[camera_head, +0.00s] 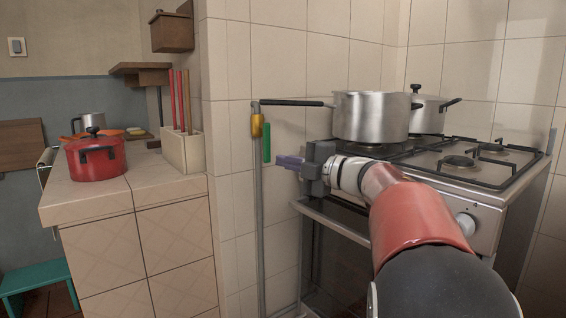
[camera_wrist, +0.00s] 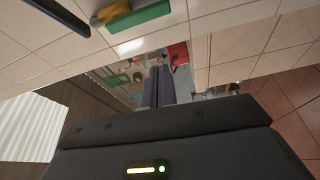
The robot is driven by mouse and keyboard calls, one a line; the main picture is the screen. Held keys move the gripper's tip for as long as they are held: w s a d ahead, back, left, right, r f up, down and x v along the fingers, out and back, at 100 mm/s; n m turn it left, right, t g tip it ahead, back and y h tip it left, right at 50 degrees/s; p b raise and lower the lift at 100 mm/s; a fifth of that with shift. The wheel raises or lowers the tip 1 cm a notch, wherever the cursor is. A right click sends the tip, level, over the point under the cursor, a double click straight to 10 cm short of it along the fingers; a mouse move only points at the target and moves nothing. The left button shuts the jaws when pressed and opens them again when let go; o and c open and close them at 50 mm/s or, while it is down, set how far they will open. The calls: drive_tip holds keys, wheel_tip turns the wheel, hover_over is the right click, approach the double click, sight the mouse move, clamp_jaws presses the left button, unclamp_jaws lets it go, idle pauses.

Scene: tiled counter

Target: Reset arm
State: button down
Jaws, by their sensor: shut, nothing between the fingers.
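My arm reaches forward from the lower right in the head view. My gripper (camera_head: 280,160) points left, in front of the tiled wall and the stove's left front corner. Its fingers are together with nothing between them. In the wrist view the closed fingers (camera_wrist: 157,84) show at the centre, above the dark gripper body. The gas pipe (camera_head: 261,210) with a yellow fitting and a green lever (camera_head: 267,143) is just beyond the fingertips in the head view. The lever also shows at the top of the wrist view (camera_wrist: 138,17), apart from the fingers.
The stove (camera_head: 480,190) stands at right with a large steel pot (camera_head: 370,117) and another lidded pot (camera_head: 428,115) on it. A red pot (camera_head: 97,158) and a utensil holder (camera_head: 182,152) stand on the tiled counter (camera_head: 85,198) at left. A teal stool (camera_head: 35,278) is on the floor.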

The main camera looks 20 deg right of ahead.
wheel_tip(320, 180, up, 4)
drive_tip(key=s+d+f+m+t+h, duration=0.1)
drive_tip(key=s+d+m+t+h, duration=0.15)
drive_tip(key=m+t+h, duration=0.45)
drive_tip(key=s+f+m+g+h, duration=0.4)
drive_tip(key=s+m+h, duration=0.15)
drive_tip(key=m, duration=0.45)
drive_tip(key=s+a+f+m+g, duration=0.3)
drive_tip(key=s+a+f+g, duration=0.2)
drive_tip(key=s+f, duration=0.7)
drive_tip(key=s+a+f+m+g+y, duration=0.1)
drive_tip(key=s+a+f+m+g, duration=0.3)
drive_tip(key=s+f+g, duration=0.3)
drive_tip(key=s+a+f, duration=0.1)
drive_tip(key=s+f, duration=0.4)
drive_tip(key=f, duration=0.1)
drive_tip(key=shift+a+m, duration=0.3)
drive_tip(key=shift+a, duration=0.05)
